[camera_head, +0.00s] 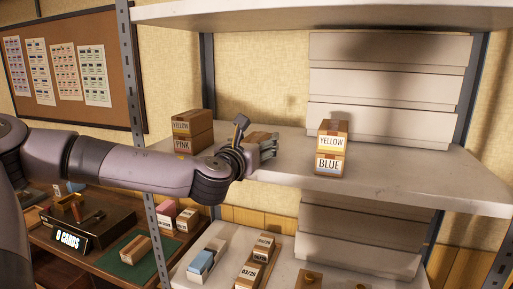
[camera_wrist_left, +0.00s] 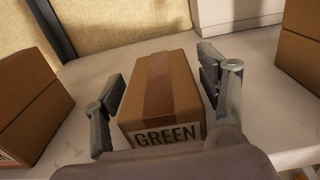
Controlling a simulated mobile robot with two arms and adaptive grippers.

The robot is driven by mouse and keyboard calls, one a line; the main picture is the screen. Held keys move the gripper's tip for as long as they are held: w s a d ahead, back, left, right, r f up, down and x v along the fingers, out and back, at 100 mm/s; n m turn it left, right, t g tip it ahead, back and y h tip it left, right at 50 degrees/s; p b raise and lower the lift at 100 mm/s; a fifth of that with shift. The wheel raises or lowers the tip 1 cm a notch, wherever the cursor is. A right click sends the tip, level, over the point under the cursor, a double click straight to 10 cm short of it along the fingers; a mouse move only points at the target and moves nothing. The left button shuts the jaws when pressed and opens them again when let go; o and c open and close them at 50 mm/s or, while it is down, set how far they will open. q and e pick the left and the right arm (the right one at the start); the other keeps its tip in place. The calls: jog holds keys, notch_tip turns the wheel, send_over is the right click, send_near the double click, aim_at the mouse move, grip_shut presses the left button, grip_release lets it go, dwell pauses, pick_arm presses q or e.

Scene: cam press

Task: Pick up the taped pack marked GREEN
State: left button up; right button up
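The taped pack marked GREEN (camera_wrist_left: 160,95) is a brown box with a tape strip along its top, sitting on the shelf in the left wrist view. Its label faces my wrist. My left gripper (camera_wrist_left: 163,75) is open, with one finger on each side of the pack and small gaps showing at both sides. In the head view, the left gripper (camera_head: 262,147) is at the middle of the shelf and mostly hides the pack (camera_head: 257,136). My right gripper does not show.
On the shelf (camera_head: 390,185), a YELLOW pack (camera_head: 187,123) on a PINK pack (camera_head: 185,146) stands left, and a YELLOW pack (camera_head: 332,140) on a BLUE pack (camera_head: 328,165) stands right. White boxes (camera_head: 390,85) stand behind. A metal post (camera_head: 130,80) rises at left.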

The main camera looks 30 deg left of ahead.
pick_arm(q)
jog(key=c, duration=1.2)
jog(key=shift+r, duration=0.1)
